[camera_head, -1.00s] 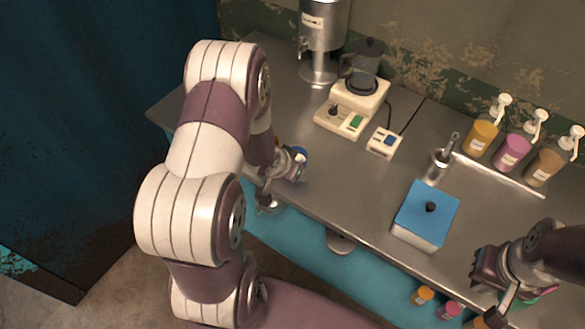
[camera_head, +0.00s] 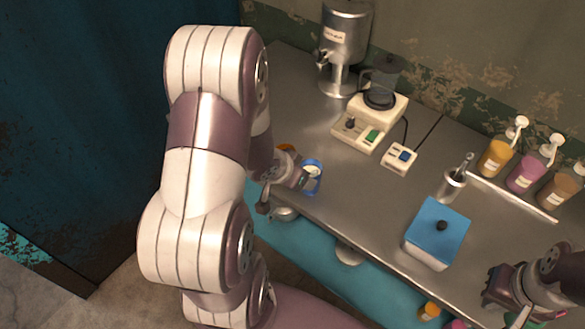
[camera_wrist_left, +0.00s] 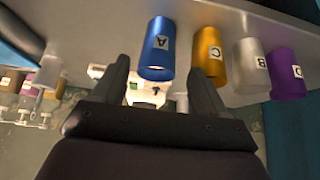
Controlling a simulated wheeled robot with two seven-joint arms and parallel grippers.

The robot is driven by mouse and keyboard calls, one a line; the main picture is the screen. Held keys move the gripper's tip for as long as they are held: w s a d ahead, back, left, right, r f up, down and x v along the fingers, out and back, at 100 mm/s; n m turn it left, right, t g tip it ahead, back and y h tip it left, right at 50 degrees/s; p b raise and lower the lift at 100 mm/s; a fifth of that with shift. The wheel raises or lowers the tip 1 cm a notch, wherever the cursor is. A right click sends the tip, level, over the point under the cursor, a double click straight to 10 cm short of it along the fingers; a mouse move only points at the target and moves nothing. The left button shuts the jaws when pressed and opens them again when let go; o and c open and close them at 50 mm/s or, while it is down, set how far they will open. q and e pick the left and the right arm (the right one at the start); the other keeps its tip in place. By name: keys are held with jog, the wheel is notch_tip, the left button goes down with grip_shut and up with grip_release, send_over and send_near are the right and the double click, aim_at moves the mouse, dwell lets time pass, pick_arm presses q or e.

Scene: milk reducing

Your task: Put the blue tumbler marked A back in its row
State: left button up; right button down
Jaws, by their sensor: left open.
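The blue tumbler marked A (camera_head: 313,178) stands near the counter's front left edge in the head view, its open rim showing. In the left wrist view the tumbler (camera_wrist_left: 159,45) is upside down in the picture, its A label facing me. My left gripper (camera_wrist_left: 160,70) is open, with one finger on either side of the tumbler's near end; I cannot tell whether they touch it. In the head view my left gripper (camera_head: 300,180) is just left of the tumbler. My right gripper (camera_head: 496,288) is over the counter's front right edge, its fingers unclear.
Orange tumbler C (camera_wrist_left: 209,55), silver tumbler B (camera_wrist_left: 250,64) and purple tumbler D (camera_wrist_left: 288,72) line up beside A. A blue-lidded box (camera_head: 436,232), blender base (camera_head: 370,120) and pump bottles (camera_head: 497,157) stand on the counter (camera_head: 350,205).

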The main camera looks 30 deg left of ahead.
pick_arm(q)
jog(key=s+d+r+g, duration=0.5)
jog(key=s+d+r, duration=0.3)
jog(key=d, duration=0.1)
jog(key=shift+d+r+n+y+p, duration=0.25)
jog(key=shift+n+y+p, duration=0.05)
jog(key=shift+n, duration=0.1)
jog(key=shift+s+d, duration=0.1)
dwell(0.4)
